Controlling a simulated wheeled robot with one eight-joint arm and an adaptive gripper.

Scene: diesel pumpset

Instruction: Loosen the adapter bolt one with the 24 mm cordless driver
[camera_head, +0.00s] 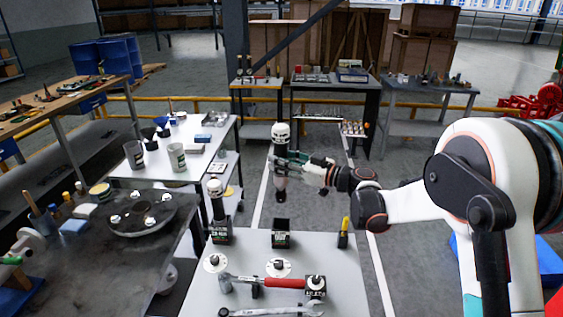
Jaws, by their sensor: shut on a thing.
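My gripper (292,160) is shut on a white and dark cordless driver (281,135). It holds the driver upright above the far side of the white tool table. No size mark can be read on it. A dark round adapter plate (128,226) lies on the dark bench at the left, well apart from my gripper. Several light bolt heads stand around it, one of them the near-side bolt (150,221). I cannot tell which is adapter bolt one. A second similar driver (217,200) stands in a dark holder on the tool table.
The white tool table (335,260) holds an empty-looking dark holder (281,240), a red-handled hammer (270,283), a wrench (275,312) and a yellow-topped tool (344,230). A white table (150,165) with cups stands behind the dark bench (100,270). Open floor lies beyond the tool table.

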